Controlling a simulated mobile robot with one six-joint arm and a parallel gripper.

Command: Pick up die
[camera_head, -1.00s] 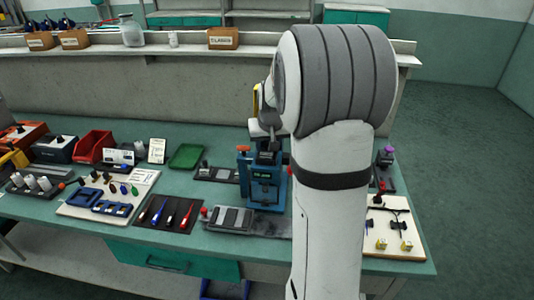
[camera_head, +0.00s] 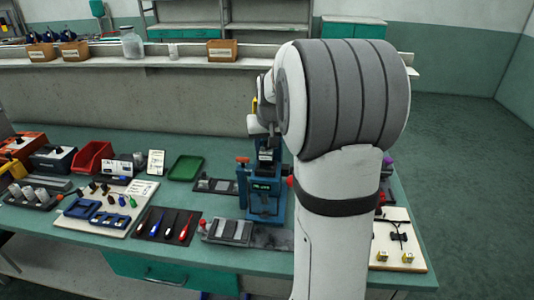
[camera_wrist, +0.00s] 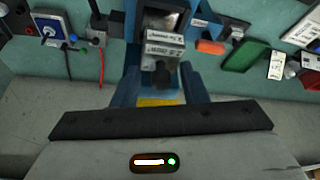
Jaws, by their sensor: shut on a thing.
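The die (camera_wrist: 165,46) is a grey metal block with printed labels, at the upper middle of the wrist view. My gripper (camera_wrist: 162,74) is shut on it; the fingertips are small and dark there, and their contact is hard to make out. The blue press (camera_wrist: 130,88) rises behind and on both sides of the die. In the head view the press (camera_head: 264,192) stands on the bench, with my wrist just above and behind it. My arm hides part of that area, and I cannot tell the die apart there.
A green tray (camera_head: 186,168), a red bin (camera_head: 93,157) and a dark mat with screwdrivers (camera_head: 168,226) lie left of the press. A grey fixture (camera_head: 228,231) sits in front of it. A pale board with small parts (camera_head: 400,242) lies at the right.

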